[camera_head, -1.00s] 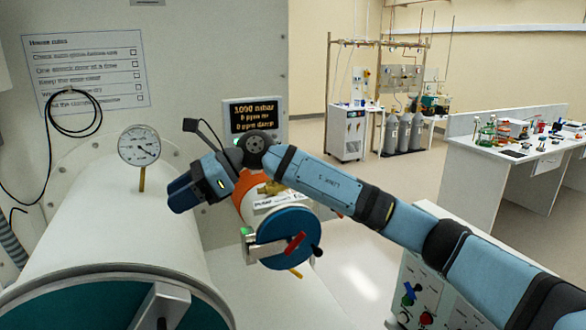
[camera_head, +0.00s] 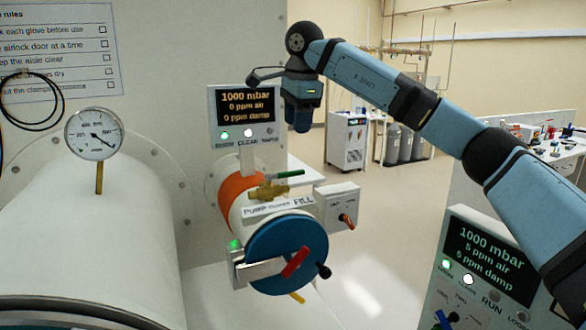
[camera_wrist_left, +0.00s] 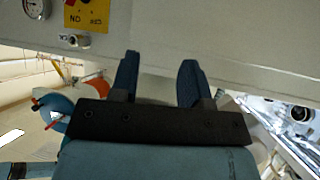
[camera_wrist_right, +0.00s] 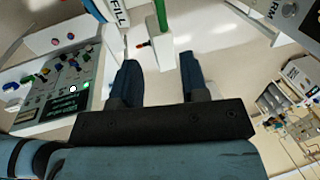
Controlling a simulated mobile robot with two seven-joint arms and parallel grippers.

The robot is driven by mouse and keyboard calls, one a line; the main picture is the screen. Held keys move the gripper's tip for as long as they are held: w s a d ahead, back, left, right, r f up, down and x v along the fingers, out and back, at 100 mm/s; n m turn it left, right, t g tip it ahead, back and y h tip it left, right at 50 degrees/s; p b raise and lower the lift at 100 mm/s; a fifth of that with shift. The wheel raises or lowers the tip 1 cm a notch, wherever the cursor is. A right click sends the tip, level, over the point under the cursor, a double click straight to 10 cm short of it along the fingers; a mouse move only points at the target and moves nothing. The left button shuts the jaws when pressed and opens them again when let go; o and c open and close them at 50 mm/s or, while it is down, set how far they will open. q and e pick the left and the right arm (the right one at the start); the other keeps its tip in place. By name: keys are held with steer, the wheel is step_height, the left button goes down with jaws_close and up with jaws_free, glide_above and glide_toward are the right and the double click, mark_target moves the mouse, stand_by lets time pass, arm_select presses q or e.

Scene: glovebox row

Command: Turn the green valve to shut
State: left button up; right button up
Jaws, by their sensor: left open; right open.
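The green valve handle (camera_head: 288,174) is a thin lever on a brass valve body (camera_head: 268,192), on top of a small white cylinder with an orange band. The lever points right, roughly level. It also shows as a green bar (camera_wrist_right: 161,14) at the top of the right wrist view. My right gripper (camera_head: 300,122) is open and empty, pointing down, above the lever and apart from it. My left gripper (camera_wrist_left: 159,62) is open and empty beside a pale panel in the left wrist view, and is outside the head view.
A blue round door (camera_head: 290,252) with a red handle closes the small cylinder's front. A display (camera_head: 245,108) stands behind. A large white cylinder with a gauge (camera_head: 94,134) fills the left.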

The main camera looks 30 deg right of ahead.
mark_target(294, 171)
steer(key=w+f, duration=0.1)
steer(key=f, duration=0.7)
steer(key=w+f+p, duration=0.1)
steer(key=f, duration=0.3)
steer(key=shift+w+d, duration=0.2)
steer(key=shift+w, duration=0.1)
jaws_close()
